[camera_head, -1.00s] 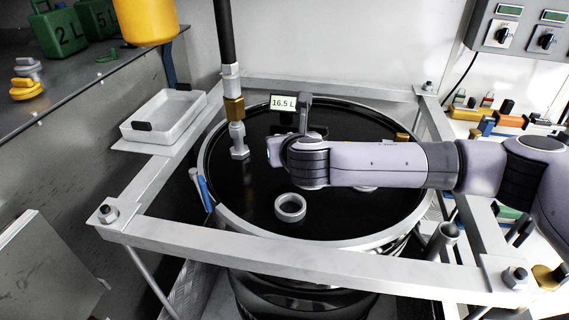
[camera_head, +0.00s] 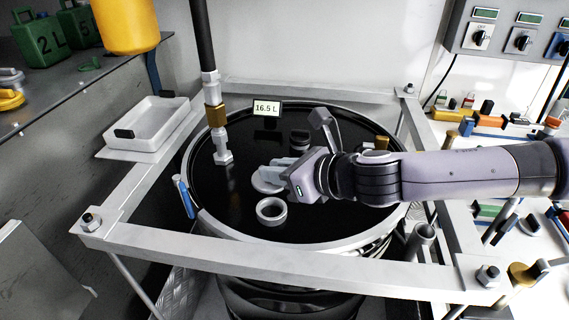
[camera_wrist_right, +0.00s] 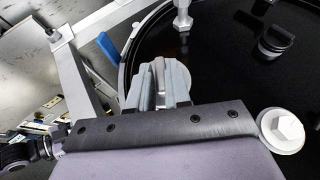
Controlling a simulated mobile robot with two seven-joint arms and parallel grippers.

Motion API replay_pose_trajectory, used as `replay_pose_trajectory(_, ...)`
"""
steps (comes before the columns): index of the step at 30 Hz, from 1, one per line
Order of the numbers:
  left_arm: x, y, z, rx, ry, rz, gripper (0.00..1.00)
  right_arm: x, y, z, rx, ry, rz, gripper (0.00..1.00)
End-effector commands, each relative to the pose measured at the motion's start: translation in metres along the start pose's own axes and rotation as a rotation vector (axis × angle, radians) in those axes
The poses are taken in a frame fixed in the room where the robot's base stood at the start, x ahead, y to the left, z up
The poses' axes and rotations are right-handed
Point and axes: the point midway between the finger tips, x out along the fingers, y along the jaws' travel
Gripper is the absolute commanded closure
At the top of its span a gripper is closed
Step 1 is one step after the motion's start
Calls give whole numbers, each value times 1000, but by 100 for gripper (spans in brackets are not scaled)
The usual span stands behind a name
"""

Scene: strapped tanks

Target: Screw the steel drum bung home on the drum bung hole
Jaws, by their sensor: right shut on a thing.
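The drum bung hole is a short pale grey collar (camera_head: 271,211) on the black drum top (camera_head: 225,195) in the head view, with a dark open middle. My right gripper (camera_head: 272,176) reaches in from the right and is shut on the steel drum bung (camera_head: 264,188), a pale round disc mostly covered by the fingers. The bung shows just behind the collar in the picture; I cannot tell its height above the lid. In the right wrist view the gripper fingers (camera_wrist_right: 160,84) are close together and hide much of what they hold. My left gripper is not in view.
A pipe with a brass joint (camera_head: 215,116) stands at the left of the lid. A black cap (camera_head: 299,141) and a "16.5 L" display (camera_head: 267,108) are behind. A hex-headed cap (camera_wrist_right: 287,128) shows in the wrist view. A metal frame (camera_head: 270,264) surrounds the drum.

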Motion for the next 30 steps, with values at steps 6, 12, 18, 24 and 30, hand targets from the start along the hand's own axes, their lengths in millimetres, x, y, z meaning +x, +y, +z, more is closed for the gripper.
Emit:
replay_pose_trajectory(6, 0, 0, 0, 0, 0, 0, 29, 0, -1, 0, 0, 0, -2, 100)
replay_pose_trajectory(12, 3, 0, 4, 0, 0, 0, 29, 4, -1, -8, 1, 0, -3, 100)
replay_pose_trajectory(18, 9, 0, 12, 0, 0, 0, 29, 12, -1, -25, 2, 0, -4, 100)
replay_pose_trajectory(24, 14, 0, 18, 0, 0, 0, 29, 18, -1, -38, 1, -1, -4, 100)
replay_pose_trajectory(30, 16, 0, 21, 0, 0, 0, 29, 21, -1, -45, 1, -1, -4, 100)
